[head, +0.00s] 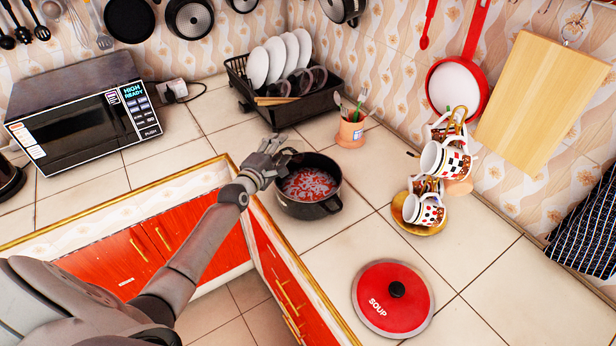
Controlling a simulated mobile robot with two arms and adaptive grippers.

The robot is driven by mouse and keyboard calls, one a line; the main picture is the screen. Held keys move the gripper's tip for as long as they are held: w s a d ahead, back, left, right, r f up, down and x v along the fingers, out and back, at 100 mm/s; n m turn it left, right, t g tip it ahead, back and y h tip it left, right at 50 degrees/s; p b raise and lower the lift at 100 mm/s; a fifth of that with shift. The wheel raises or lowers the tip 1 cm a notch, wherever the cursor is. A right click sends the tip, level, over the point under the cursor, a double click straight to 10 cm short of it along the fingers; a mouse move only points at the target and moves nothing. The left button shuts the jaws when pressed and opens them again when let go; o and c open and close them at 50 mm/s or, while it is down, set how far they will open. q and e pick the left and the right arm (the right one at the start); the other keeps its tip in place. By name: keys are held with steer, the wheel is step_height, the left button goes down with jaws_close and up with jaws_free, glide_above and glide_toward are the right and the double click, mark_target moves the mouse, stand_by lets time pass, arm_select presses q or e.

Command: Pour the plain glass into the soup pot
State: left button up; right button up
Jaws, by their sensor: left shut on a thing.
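The soup pot (309,190) is a dark, open pot on the tiled counter, with reddish contents and pale pieces in it. My left gripper (280,152) is at the pot's upper left rim, shut on a small, see-through thing that looks like the plain glass. The fingers hide most of it, and its tilt and contents cannot be made out. The red lid (378,312) marked SOUP lies flat on the counter, apart from the pot. My right gripper is not in view.
A dish rack (330,96) with white plates and dark glasses stands behind the pot. A utensil cup (350,134) is behind the pot to the right. A mug stand with patterned mugs (424,209) is further right. A microwave (82,122) stands left. Counter around the lid is clear.

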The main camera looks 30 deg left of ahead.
arm_select(q)
steer(key=shift+a+f+n+b, duration=0.5)
steer(key=shift+a+f+b, duration=0.15)
steer(key=shift+b, duration=0.6)
steer(key=shift+a+n, duration=0.15)
steer(key=shift+n, duration=0.15)
steer(key=n, duration=0.1)
steer(key=r+n+b, duration=0.1)
steer(key=shift+n+h, duration=0.3)
steer(key=n, duration=0.2)
steer(key=r+n, duration=0.1)
steer(key=shift+d+t+h, duration=0.25)
steer(key=shift+t+h, duration=0.05)
steer(key=shift+s+a+f+n+b, duration=0.1)
steer(key=shift+a+f+n+b, duration=0.5)
steer(key=shift+n+b, duration=0.45)
steer(key=shift+a+r+n, duration=0.15)
steer(key=shift+a+n, duration=0.1)
steer(key=shift+n, duration=0.3)
steer(key=shift+a+n+t+h, duration=0.3)
steer(key=shift+a+n, duration=0.15)
steer(key=shift+n, duration=0.55)
steer(key=shift+a+r+n+p, duration=0.1)
steer(key=shift+r+n+p, duration=0.2)
steer(key=shift+n+p, duration=0.15)
steer(key=shift+a+r+n, duration=0.15)
steer(key=shift+r+n, duration=0.05)
steer(key=shift+n, duration=0.25)
steer(key=shift+s+f, duration=0.1)
steer(key=shift+s, duration=0.05)
